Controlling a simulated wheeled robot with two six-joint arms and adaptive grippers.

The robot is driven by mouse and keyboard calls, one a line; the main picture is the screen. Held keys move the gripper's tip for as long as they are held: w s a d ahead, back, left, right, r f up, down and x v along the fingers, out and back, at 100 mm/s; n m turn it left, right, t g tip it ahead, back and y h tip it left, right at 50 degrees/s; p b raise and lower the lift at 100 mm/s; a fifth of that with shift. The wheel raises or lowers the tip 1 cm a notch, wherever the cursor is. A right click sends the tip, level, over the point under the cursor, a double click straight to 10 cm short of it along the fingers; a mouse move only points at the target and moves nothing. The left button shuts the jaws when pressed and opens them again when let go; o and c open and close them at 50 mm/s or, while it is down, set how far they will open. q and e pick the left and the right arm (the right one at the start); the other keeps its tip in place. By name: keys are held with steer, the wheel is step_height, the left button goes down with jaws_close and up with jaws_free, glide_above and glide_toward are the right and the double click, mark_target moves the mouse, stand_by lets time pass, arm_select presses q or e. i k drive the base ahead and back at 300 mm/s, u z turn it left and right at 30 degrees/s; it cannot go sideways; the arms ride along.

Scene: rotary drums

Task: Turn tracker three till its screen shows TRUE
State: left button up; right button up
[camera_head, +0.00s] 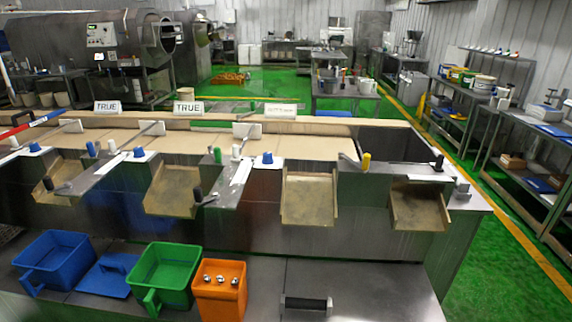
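Three small white screens stand in a row on the far ledge of the steel bench. The left screen (107,107) reads TRUE. The middle screen (187,107) also reads TRUE. The third screen (281,111), furthest right, carries smaller, pale yellowish text that I cannot read. Blue knobs sit on the bench, one at the left (35,148), one in the middle (139,153) and one nearer the third screen (267,159). I cannot tell which control belongs to which screen. Neither of my grippers is in view.
In front are a blue bin (55,260), a green bin (165,274) and an orange box (219,299) with metal pieces.

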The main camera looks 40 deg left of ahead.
mark_target(267, 159)
steer(key=u, duration=0.45)
steer(key=i, duration=0.45)
steer(key=u, duration=0.4)
